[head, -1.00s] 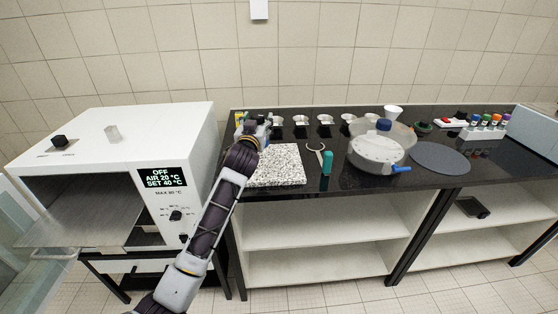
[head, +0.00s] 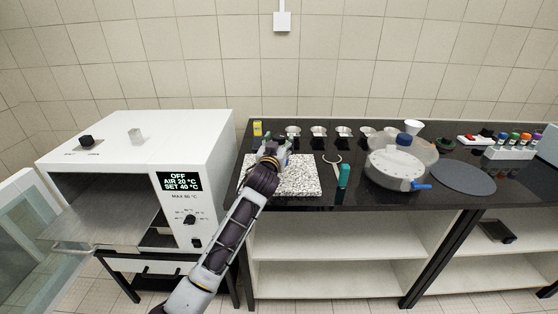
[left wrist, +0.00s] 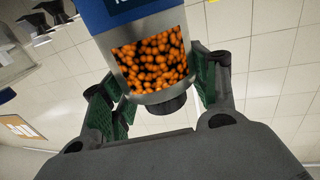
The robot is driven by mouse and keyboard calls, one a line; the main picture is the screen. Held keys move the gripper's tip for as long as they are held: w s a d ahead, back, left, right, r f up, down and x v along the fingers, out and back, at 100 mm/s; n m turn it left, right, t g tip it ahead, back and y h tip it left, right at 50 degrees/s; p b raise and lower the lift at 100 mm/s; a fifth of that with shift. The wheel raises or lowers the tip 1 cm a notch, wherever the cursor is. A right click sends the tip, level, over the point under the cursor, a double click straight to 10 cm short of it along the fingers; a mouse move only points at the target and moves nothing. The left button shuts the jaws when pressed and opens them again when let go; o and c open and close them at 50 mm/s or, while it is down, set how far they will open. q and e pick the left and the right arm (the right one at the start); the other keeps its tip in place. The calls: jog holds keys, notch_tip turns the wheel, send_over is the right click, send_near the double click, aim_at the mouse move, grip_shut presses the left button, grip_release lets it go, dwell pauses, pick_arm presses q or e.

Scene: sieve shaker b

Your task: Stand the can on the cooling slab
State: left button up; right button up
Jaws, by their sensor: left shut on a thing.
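The cooling slab is a speckled pale stone plate (head: 302,177) at the left end of the black bench. My left gripper (head: 274,148) is over the slab's back left part in the head view. In the left wrist view its green-padded fingers (left wrist: 158,84) are shut on the can (left wrist: 150,58), which has a picture of orange balls, a metal-coloured edge and a blue upper part. In the head view the can is mostly hidden by my gripper. I cannot tell whether its base touches the slab. My right gripper is not in view.
A yellow container (head: 257,129) and several metal cups (head: 319,131) stand behind the slab. A green-handled tool (head: 344,176) lies right of it, then a clear-lidded round vessel (head: 395,165) and a grey disc (head: 464,177). A white oven (head: 190,135) stands open at left.

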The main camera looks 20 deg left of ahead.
pick_arm(q)
jog(key=shift+f, duration=0.5)
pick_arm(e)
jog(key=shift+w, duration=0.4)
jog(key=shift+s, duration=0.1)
pick_arm(q)
jog(key=shift+f, duration=0.55)
notch_tip(320, 180, down, 3)
jog(key=shift+b, duration=0.3)
jog(key=shift+f, duration=0.55)
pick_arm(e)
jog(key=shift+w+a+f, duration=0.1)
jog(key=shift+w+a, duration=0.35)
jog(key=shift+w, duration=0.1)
pick_arm(q)
jog(key=o, duration=1)
jog(key=shift+f, duration=0.1)
jog(key=o, duration=0.4)
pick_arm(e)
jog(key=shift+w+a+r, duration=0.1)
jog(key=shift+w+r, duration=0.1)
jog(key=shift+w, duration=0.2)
